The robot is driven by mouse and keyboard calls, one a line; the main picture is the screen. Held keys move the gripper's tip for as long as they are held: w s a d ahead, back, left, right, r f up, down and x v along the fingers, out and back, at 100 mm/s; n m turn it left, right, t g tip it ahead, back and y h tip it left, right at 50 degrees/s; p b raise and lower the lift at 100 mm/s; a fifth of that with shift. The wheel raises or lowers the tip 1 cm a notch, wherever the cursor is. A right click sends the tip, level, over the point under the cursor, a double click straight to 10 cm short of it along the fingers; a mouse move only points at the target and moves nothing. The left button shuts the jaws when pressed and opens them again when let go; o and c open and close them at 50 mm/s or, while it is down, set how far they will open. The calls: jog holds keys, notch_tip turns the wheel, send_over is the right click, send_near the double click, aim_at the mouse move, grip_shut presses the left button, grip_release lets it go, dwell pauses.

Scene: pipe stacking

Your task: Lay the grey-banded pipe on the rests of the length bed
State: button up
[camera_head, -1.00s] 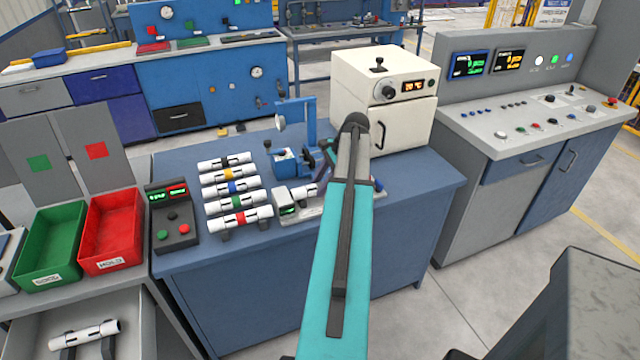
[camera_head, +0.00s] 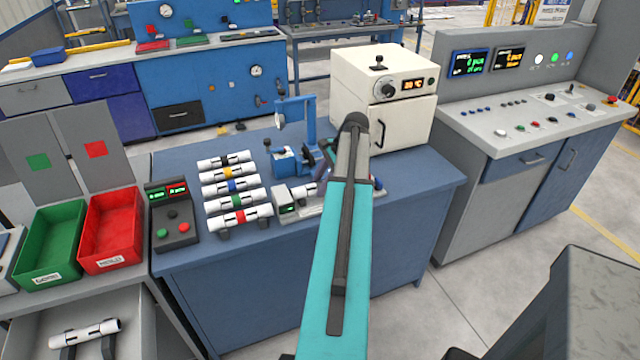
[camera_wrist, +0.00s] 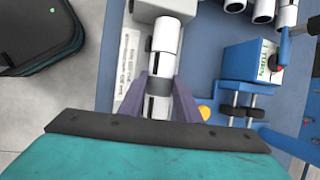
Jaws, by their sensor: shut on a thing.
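A white pipe with dark marks and a greyish middle (camera_wrist: 161,64) lies lengthwise between the two purple fingers of my gripper (camera_wrist: 157,96), which is shut on it. In the head view the pipe's left end (camera_head: 304,190) shows beside my arm; the rest is hidden. The length bed, a pale grey base with a printed scale (camera_wrist: 126,58), lies under and beside the pipe. Its box with a small green display (camera_head: 287,208) stands at the pipe's left end. The pipe is lined up along the bed; whether it touches the rests cannot be told.
A rack of several banded pipes (camera_head: 234,191) stands left of the bed. A blue clamp device (camera_head: 287,160) stands behind it, and a cream oven (camera_head: 385,95) at the back right. A button box (camera_head: 172,218) and red bin (camera_head: 112,232) are further left.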

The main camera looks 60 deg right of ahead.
jog(key=shift+f, duration=0.25)
jog(key=o, duration=1.2)
jog(key=shift+r, duration=0.1)
jog(key=shift+b+v, duration=1.15)
jog(key=shift+v, duration=5.65)
jog(key=shift+r, duration=0.1)
